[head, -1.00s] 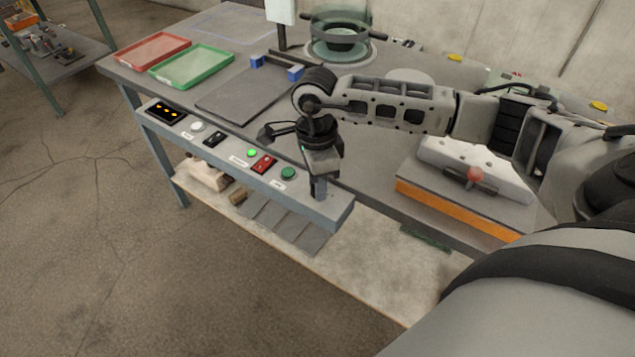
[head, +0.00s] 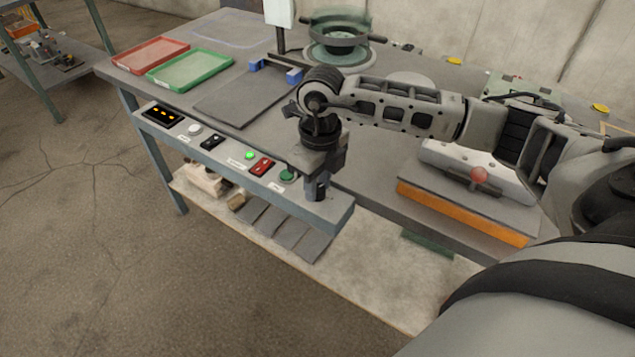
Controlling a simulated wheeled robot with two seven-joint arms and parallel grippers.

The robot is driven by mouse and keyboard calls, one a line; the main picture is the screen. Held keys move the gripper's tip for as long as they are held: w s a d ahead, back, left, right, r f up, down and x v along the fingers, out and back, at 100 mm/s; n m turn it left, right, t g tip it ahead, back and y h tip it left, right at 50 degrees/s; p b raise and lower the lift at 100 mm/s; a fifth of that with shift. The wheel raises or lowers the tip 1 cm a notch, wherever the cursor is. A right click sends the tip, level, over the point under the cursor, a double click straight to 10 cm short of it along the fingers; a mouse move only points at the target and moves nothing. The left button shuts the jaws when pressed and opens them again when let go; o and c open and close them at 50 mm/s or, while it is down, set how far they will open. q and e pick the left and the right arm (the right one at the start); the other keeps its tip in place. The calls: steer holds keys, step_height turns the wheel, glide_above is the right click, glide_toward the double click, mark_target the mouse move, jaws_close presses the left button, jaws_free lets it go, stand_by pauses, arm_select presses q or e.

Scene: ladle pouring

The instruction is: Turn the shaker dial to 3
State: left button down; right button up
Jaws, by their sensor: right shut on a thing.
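A control panel (head: 233,165) runs along the bench's front edge. My right gripper (head: 317,190) points down at the panel's right end, just right of the green button (head: 287,175). It is shut on the shaker dial, which its fingers largely hide. The dial's pointer and numbers cannot be read. The round shaker (head: 338,52) stands at the back of the bench. My left gripper is not in view.
The panel also carries a display (head: 163,114), a white knob (head: 195,130), a black switch (head: 211,142), a lit green lamp (head: 249,155) and a red switch (head: 261,167). Red (head: 150,54) and green (head: 190,69) trays lie at the back left. An orange-edged block (head: 462,211) stands right.

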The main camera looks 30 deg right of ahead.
mark_target(322, 188)
steer(key=m, duration=0.5)
steer(key=shift+m, duration=0.3)
steer(key=shift+m+t, duration=0.3)
steer(key=shift+m, duration=2)
steer(key=o, duration=1)
steer(key=shift+r, duration=0.15)
steer(key=r, duration=1.5)
steer(key=shift+s+d+r, duration=0.25)
steer(key=shift+d+r, duration=0.1)
steer(key=shift+a, duration=0.1)
